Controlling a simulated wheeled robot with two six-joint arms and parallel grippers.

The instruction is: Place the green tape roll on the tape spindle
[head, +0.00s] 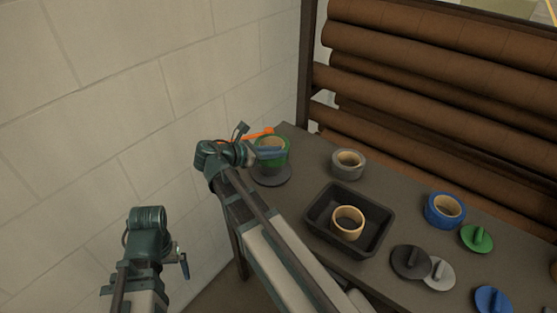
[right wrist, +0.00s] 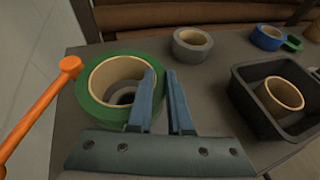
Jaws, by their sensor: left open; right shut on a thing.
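The green tape roll (head: 283,164) has a cream core and is at the far left end of the table, above the dark round base of the tape spindle (head: 273,180). My right gripper (head: 270,153) is shut on the roll's wall. In the right wrist view the roll (right wrist: 84,98) is left of the blue fingers (right wrist: 163,85), with its near right wall at them. A grey round part shows inside its hole. I cannot tell whether the roll rests on the base. My left gripper (head: 184,265) is open and empty, left of the table and away from the roll.
An orange bar (head: 256,133) stands beside the roll. A grey roll (head: 348,163), a black tray (head: 377,250) holding a cream roll (head: 347,222), a blue roll (head: 444,210) and several knobbed discs lie rightward. A block wall (head: 150,100) stands at left, and brown rollers (head: 430,60) behind.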

